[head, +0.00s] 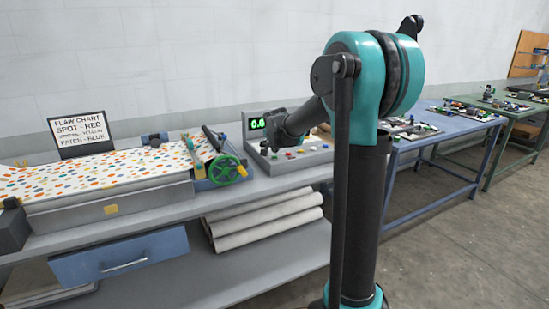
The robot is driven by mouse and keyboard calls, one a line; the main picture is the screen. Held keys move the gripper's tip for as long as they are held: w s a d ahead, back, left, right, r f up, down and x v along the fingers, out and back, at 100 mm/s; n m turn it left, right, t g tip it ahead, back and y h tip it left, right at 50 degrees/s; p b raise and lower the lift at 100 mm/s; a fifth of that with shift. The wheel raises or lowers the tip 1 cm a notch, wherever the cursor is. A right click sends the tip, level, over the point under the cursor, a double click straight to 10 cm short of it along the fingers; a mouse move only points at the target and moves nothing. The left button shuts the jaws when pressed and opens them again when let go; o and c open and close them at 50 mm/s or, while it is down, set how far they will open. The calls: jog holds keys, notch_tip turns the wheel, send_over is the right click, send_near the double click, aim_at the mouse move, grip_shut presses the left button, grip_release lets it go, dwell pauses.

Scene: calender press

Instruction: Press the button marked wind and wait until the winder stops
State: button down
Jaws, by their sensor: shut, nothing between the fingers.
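A grey control panel (258,137) stands on the bench, with a green lit display (257,124) that reads about 0.0. Several small coloured buttons (290,155) sit on its sloped front; their labels are too small to read, so I cannot tell which is marked wind. My gripper (274,141), dark and shut with nothing in it, is at the panel, just right of the display and above the buttons. Whether it touches a button I cannot tell. A roller unit with a green handwheel (224,170) sits left of the panel; I cannot tell whether it turns.
A spotted sheet (90,176) lies over a grey bed, with a flaw chart sign (82,131) behind it. Rolls (265,220) lie on the shelf below the bench, right of a blue drawer (120,258). A blue table (440,135) stands at right; the floor before it is clear.

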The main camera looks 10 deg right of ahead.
aim_at(275, 157)
jog(key=shift+f, duration=0.1)
dwell(0.3)
jog(key=shift+f, duration=0.3)
jog(key=shift+f, duration=0.35)
dwell(0.7)
jog(key=shift+r, duration=0.8)
jog(key=shift+r, duration=2.5)
